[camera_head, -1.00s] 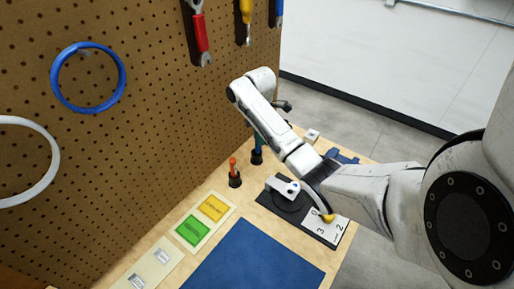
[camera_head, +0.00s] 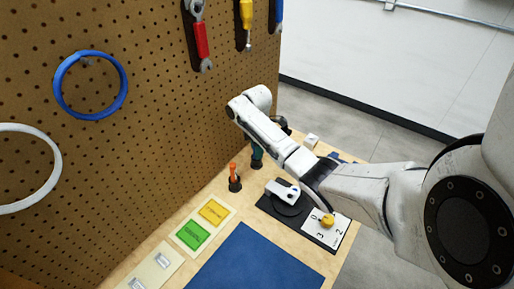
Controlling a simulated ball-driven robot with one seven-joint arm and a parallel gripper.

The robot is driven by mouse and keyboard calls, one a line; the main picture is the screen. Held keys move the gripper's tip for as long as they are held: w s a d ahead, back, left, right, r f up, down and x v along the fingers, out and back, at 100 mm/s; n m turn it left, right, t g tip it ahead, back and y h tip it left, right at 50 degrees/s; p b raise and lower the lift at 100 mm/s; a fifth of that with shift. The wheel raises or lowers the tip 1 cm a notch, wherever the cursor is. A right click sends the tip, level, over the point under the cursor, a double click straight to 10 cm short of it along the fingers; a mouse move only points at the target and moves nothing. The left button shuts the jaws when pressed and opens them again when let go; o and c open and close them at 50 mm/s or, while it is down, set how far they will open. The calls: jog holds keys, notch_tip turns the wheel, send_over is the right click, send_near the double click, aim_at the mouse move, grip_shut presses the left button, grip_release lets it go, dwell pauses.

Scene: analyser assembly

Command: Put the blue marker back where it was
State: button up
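A teal-blue upright thing (camera_head: 257,150), which may be the blue marker, stands in a small black holder (camera_head: 257,163) by the pegboard. Its upper end is hidden behind my arm. An orange marker-like thing (camera_head: 233,170) stands in a similar black holder (camera_head: 235,185) to its left and nearer. My gripper is mostly hidden behind my white arm; only a dark part (camera_head: 285,122) shows past the arm's edge, above and right of the teal thing. I cannot tell whether its fingers are open, shut or touching the teal thing.
A black-based device with a white arm (camera_head: 283,190) and a yellow knob (camera_head: 327,220) on a numbered plate lies right of the holders. A blue mat (camera_head: 258,262) and yellow and green cards (camera_head: 191,235) lie nearer. Tools and rings hang on the pegboard (camera_head: 150,130).

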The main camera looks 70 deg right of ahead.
jog(key=shift+o, duration=0.3)
notch_tip(320, 180, up, 12)
jog(key=shift+r, duration=0.1)
dwell(0.3)
dwell(0.5)
jog(key=w+a+f+m+t, duration=0.1)
jog(key=w+a+f, duration=0.15)
jog(key=a, duration=0.75)
jog(key=w+a+f+m+t, duration=0.1)
jog(key=a+f, duration=0.2)
jog(key=a, duration=0.6)
jog(key=w+a+f+m+t, duration=0.1)
jog(key=w+a+f+m, duration=0.1)
jog(key=a, duration=0.8)
jog(key=s+a+r+m+t, duration=0.15)
jog(key=s+a+m, duration=0.25)
jog(key=s+a, duration=0.6)
jog(key=s+d+f+g, duration=0.1)
jog(key=s+f, duration=0.1)
jog(key=s, duration=0.1)
jog(key=s+d+f+g, duration=0.1)
jog(key=s+f, duration=0.1)
jog(key=s, duration=0.2)
jog(key=s+d+f+g, duration=0.1)
jog(key=s, duration=0.3)
jog(key=shift+s+d+f, duration=0.2)
jog(key=shift+s+f, duration=0.05)
jog(key=shift+f, duration=0.15)
